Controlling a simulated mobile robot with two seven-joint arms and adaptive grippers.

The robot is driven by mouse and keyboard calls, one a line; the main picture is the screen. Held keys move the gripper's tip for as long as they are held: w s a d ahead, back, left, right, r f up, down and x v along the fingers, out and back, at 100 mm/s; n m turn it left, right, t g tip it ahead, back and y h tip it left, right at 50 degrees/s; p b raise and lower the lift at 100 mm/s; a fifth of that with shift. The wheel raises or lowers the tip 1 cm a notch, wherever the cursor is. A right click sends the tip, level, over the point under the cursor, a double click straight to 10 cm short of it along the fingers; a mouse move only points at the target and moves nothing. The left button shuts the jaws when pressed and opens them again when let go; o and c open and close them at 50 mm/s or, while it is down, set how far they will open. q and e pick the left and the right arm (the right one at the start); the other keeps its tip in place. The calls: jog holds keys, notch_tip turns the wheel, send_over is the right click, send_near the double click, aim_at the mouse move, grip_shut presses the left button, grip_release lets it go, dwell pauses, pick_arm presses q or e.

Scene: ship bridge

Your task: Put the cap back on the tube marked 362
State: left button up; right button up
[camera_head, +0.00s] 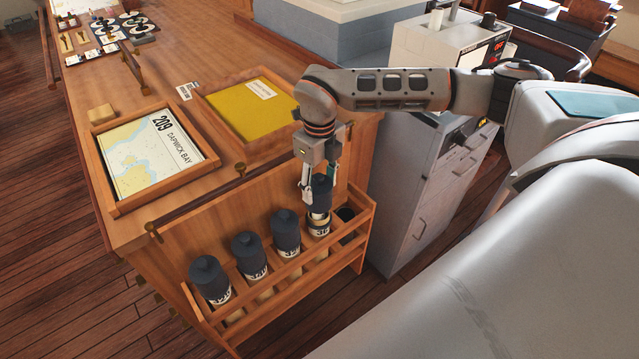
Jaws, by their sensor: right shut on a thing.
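My right gripper (318,188) points down at the right part of the tube rack and is shut on a dark blue cap (321,196). The cap is upright, directly above a tube (318,231) with a white label; I read "36" on it, and the rest is unclear. A pale rim shows between cap and label. I cannot tell whether the cap touches the tube. The wooden rack (296,268) hangs along the chart table's front side. My left gripper is not in view.
Several capped tubes, such as this one (285,231), stand to the left in the rack. A dark round opening (346,213) is at its right end. A framed chart (148,158) and a yellow folder (250,108) lie on the table (205,68). A grey cabinet (415,195) stands close right.

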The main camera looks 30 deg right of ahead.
jog(key=shift+f, duration=0.5)
jog(key=shift+f+b, duration=0.2)
jog(key=shift+b, duration=0.2)
jog(key=shift+f, duration=0.25)
jog(key=shift+f, duration=0.25)
dwell(0.5)
jog(key=shift+f+b, duration=0.35)
jog(key=shift+b, duration=0.05)
dwell(1.0)
jog(key=shift+f, duration=0.1)
dwell(0.4)
